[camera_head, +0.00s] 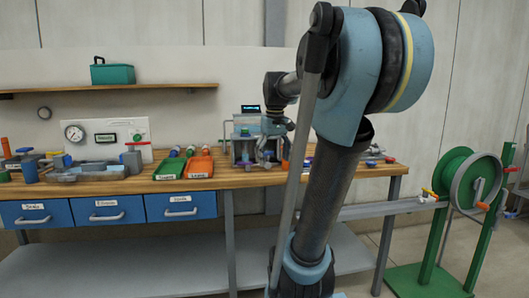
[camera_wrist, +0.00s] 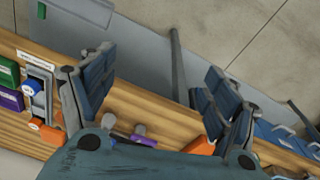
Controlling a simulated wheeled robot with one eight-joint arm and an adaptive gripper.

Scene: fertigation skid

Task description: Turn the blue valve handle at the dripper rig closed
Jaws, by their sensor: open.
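My gripper (camera_head: 268,155) is above the back of the wooden bench, in front of a small clear-sided rig (camera_head: 240,140) with a green part inside. In the wrist view its two dark blue-grey fingers (camera_wrist: 155,105) stand wide apart with nothing held between them. A blue knob-like part (camera_wrist: 33,87) sits on a grey fitting beside a white label, left of the left finger and apart from it. I cannot tell for certain whether this is the blue valve handle. My arm hides part of the bench right of the rig in the head view.
Green and orange trays (camera_head: 200,166) lie left of the rig on the bench (camera_head: 240,178). A pressure gauge (camera_head: 75,132) is on the back panel. A green hose reel (camera_head: 470,180) stands at the right. Blue drawers (camera_head: 180,206) hang below the bench.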

